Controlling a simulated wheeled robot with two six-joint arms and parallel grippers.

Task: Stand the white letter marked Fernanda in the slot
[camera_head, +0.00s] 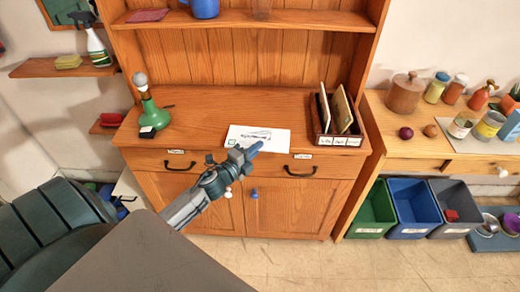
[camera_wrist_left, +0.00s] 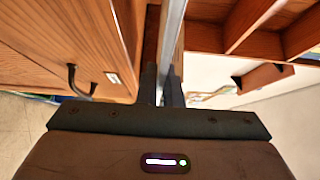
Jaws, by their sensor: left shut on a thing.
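The white letter (camera_head: 264,138), with dark handwriting that looks like "Fernanda" and a small green mark, is at the front edge of the wooden dresser top. My left gripper (camera_head: 244,153) is shut on its front edge. I cannot tell whether the letter still touches the wood. In the left wrist view the letter (camera_wrist_left: 173,40) shows nearly edge-on as a pale strip between the fingers of my left gripper (camera_wrist_left: 161,86). The dark wooden letter rack (camera_head: 322,139) stands to the right, with labelled slots and some upright cards in it. My right gripper is out of view.
A green-based lamp (camera_head: 154,113) stands left on the dresser. A shelf (camera_head: 260,19) with a blue mug (camera_head: 205,8) runs above. Drawer handles (camera_head: 300,172) stick out below. The dresser top between lamp and letter is mostly clear.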

